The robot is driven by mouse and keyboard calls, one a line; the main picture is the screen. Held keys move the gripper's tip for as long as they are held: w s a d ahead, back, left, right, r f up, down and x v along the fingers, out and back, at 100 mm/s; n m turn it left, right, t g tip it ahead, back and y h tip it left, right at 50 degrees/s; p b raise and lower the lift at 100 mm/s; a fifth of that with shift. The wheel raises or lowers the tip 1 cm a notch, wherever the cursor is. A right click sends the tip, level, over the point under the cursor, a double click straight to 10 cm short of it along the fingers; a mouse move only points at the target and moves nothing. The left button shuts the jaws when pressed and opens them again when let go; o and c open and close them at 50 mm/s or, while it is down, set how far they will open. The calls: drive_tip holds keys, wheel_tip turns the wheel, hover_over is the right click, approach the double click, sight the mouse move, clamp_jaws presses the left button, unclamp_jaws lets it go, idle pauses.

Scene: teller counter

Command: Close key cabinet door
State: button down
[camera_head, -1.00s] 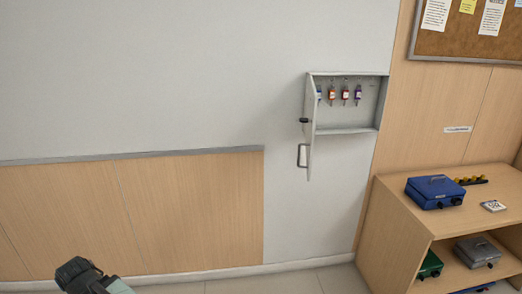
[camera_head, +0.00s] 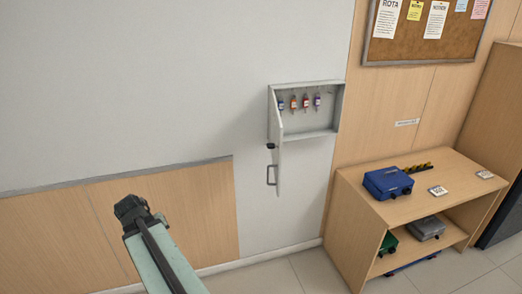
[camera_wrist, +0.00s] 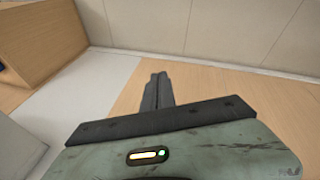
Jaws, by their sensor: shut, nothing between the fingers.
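The grey key cabinet (camera_head: 340,108) hangs on the white wall in the head view. Its door (camera_head: 276,115) stands open at the left side, swung out from the wall and seen nearly edge-on. The door has a dark knob (camera_head: 270,146) and a grey loop handle (camera_head: 271,176) low down. Several keys with coloured tags (camera_head: 305,102) hang inside. My gripper (camera_wrist: 157,88) shows in the wrist view, with its dark fingers together and empty. The cabinet does not show there. In the head view my arm is at lower left, apart from the door.
A wooden shelf unit (camera_head: 347,213) stands right of the cabinet, with a blue cash box (camera_head: 387,182) on top and more boxes below. A corkboard (camera_head: 420,52) hangs above. Wall and floor left of the shelf unit look clear.

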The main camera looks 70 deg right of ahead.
drive_tip(key=s+d+r+m+g+h+p, duration=0.25)
drive_tip(key=s+d+r+m+p, duration=0.35)
drive_tip(key=s+d+r+p, duration=1.15)
drive_tip(key=s+d+f+b, duration=0.2)
drive_tip(key=s+d+b, duration=0.1)
drive_tip(key=d+b, duration=0.3)
drive_tip(key=s+d+f+b, duration=0.3)
drive_tip(key=d+b, duration=0.3)
drive_tip(key=d, duration=0.2)
drive_tip(key=shift+s+d+f+n+h+b, duration=0.2)
drive_tip(key=shift+s+d+n+h+b, duration=0.15)
drive_tip(key=shift+s, duration=0.25)
